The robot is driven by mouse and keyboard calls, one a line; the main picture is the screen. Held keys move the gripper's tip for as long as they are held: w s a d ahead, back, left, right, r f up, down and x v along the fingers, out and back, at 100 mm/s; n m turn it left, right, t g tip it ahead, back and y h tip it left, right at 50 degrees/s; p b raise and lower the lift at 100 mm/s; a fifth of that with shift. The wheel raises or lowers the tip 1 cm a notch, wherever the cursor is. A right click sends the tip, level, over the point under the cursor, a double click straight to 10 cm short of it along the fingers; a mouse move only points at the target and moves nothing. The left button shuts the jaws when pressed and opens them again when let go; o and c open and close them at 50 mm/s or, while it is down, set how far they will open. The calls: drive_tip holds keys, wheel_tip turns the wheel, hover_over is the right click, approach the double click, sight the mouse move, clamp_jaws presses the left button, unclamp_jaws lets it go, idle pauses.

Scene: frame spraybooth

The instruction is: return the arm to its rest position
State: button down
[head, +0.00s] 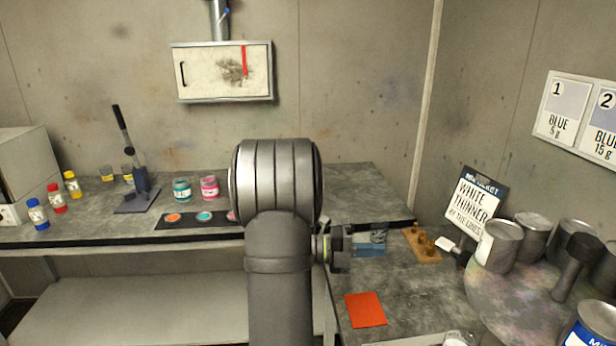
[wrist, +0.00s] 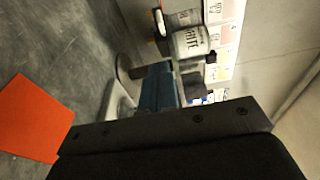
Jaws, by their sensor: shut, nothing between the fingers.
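My arm stands upright in the middle of the head view. My gripper (head: 342,248) shows only in part at the right of the arm, above the bench; the arm hides the rest. In the wrist view a dark bolted bar of my gripper crosses the bottom, with the fingers (wrist: 160,85) beyond it. My gripper is shut, and I see nothing held in it. An orange-red square (head: 366,309) lies flat on the bench below and to the right of my gripper; it also shows at the left of the wrist view (wrist: 32,118).
Paint jars (head: 209,187), a palette strip (head: 175,219) and a lever press (head: 136,195) stand on the left bench (head: 85,224). At right are metal cans (head: 498,245), a wooden block (head: 422,245) and a white thinner sign (head: 475,207). A wall cabinet (head: 222,72) hangs behind.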

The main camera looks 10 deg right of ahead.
drive_tip(key=shift+d, duration=0.15)
drive_tip(key=s+d, duration=0.1)
drive_tip(key=d, duration=1.1)
drive_tip(key=shift+s+d, duration=0.25)
drive_tip(key=shift+s, duration=0.05)
drive_tip(key=shift+w, duration=0.15)
